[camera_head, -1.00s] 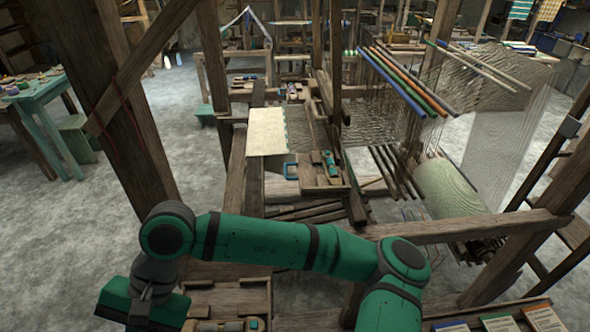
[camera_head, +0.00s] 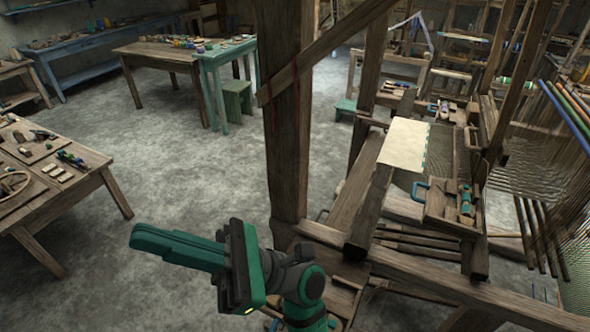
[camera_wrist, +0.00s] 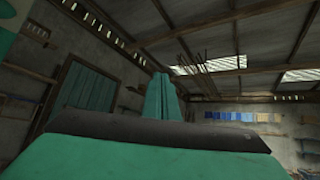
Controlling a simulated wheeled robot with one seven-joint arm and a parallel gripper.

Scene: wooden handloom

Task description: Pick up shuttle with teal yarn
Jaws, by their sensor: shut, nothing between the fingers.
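A small wooden piece with teal on it (camera_head: 466,203), which may be the shuttle with teal yarn, lies on a wooden tray (camera_head: 437,219) on the loom at the right of the head view. It is too small to tell for certain. My green gripper (camera_head: 140,238) is at the lower left of that view, well apart from the tray, with its fingers pointing left. In the wrist view its two fingers (camera_wrist: 160,85) stand together, shut and empty, against the roof and wall. No shuttle shows in the wrist view.
A thick wooden loom post (camera_head: 287,150) and a lower beam (camera_head: 430,277) stand between my gripper and the tray. A pale cloth sheet (camera_head: 404,144) lies behind the tray. A table with small tools (camera_head: 60,205) is at the left. Open floor (camera_head: 170,190) lies between.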

